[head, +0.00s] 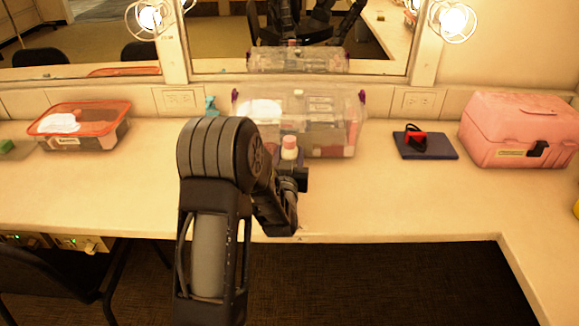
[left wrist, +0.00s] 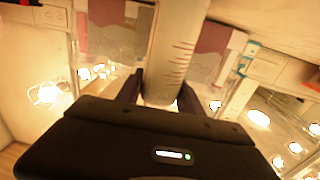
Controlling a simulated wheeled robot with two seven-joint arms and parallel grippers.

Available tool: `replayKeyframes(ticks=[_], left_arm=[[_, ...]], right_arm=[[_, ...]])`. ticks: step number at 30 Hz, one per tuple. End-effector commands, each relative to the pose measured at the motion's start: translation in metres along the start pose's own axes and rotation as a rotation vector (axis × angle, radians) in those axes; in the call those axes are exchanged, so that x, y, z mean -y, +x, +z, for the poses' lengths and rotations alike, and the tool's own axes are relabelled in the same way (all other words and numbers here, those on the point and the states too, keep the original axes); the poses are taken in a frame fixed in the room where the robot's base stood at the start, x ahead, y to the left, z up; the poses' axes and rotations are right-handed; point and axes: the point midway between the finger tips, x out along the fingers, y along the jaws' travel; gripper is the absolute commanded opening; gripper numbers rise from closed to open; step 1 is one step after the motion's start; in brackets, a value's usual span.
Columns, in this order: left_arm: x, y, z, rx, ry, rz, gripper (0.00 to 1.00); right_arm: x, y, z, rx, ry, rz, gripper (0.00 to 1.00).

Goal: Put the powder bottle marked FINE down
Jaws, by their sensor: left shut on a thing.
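A pale bottle with a pink cap (head: 289,146) stands out just above my left gripper (head: 290,167) in the head view, in front of the clear bin. In the left wrist view the pale cylinder of this bottle (left wrist: 176,45) runs up between the two dark fingers, with thin marks along its side. My left gripper (left wrist: 160,92) is shut on it. My arm and gripper hide its lower part, so I cannot tell whether it touches the counter. I cannot read a FINE label. My right gripper is not in view.
A large clear bin (head: 335,135) with purple latches stands behind the bottle. A red-lidded box (head: 110,112) is at left. A dark blue pad (head: 430,148) with a red item and a pink case (head: 520,125) are at right. The counter (head: 370,200) is clear in front. Mirrors stand behind.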

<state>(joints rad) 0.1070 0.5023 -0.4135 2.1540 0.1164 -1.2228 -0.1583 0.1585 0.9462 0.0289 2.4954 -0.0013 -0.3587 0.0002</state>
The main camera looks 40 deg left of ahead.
Motion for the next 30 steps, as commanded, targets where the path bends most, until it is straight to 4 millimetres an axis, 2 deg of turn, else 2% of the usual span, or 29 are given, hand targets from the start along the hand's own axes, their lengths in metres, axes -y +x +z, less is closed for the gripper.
replayKeyframes(ticks=[4, 22, 26, 30], left_arm=[[0.000, 0.000, 0.000, 0.000, 0.000, 0.000, 0.00], [0.000, 0.000, -0.003, -0.003, -0.001, 0.000, 0.00], [0.000, 0.001, -0.012, -0.005, -0.002, -0.001, 0.00], [0.000, 0.001, -0.035, -0.008, -0.003, 0.000, 0.00]], right_arm=[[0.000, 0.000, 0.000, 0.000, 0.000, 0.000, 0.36], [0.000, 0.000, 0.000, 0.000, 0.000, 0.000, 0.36], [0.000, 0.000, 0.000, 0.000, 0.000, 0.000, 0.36], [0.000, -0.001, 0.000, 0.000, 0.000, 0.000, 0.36]])
